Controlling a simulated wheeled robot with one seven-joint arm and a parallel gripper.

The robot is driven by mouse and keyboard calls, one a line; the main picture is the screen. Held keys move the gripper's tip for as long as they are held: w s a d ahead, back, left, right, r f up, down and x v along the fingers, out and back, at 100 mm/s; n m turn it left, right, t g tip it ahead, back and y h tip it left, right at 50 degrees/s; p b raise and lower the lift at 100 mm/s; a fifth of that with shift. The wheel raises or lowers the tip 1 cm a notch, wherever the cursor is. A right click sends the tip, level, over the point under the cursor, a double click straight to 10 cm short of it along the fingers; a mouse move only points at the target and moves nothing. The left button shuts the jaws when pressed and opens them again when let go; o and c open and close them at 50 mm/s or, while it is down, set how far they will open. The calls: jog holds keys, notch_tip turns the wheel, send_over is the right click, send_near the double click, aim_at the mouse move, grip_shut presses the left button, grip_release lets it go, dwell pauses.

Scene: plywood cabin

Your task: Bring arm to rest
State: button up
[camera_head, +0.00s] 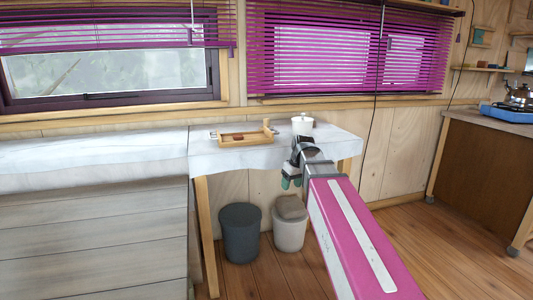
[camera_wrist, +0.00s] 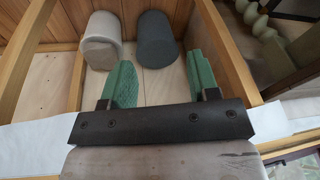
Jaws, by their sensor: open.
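My gripper (camera_head: 291,182) is at the end of my pink and white arm, in front of the small table's right part. In the wrist view, my gripper (camera_wrist: 158,85) shows two green fingers spread wide apart. Nothing is between them. Beyond the fingers are the wooden floor, the plywood wall and two bins under the table.
The white-covered table (camera_head: 228,160) carries a wooden tray (camera_head: 245,139) and a white lidded pot (camera_head: 302,125). A dark bin (camera_head: 240,232) and a pale bin (camera_head: 289,228) stand below. A bench (camera_head: 90,235) is left; a cabinet (camera_head: 481,172) is right. Floor between table and cabinet is clear.

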jog(key=s+d+f+m, duration=0.2)
jog(key=s+f, duration=0.3)
jog(key=f, duration=0.3)
jog(key=s+d+f+m+g+h, duration=0.1)
jog(key=s+d+f, duration=0.3)
jog(key=f, duration=0.5)
jog(key=s+d+f+m+h, duration=0.1)
jog(key=s+d+f+m, duration=0.2)
jog(key=f, duration=0.6)
jog(key=s, duration=0.2)
jog(key=shift+s, duration=0.4)
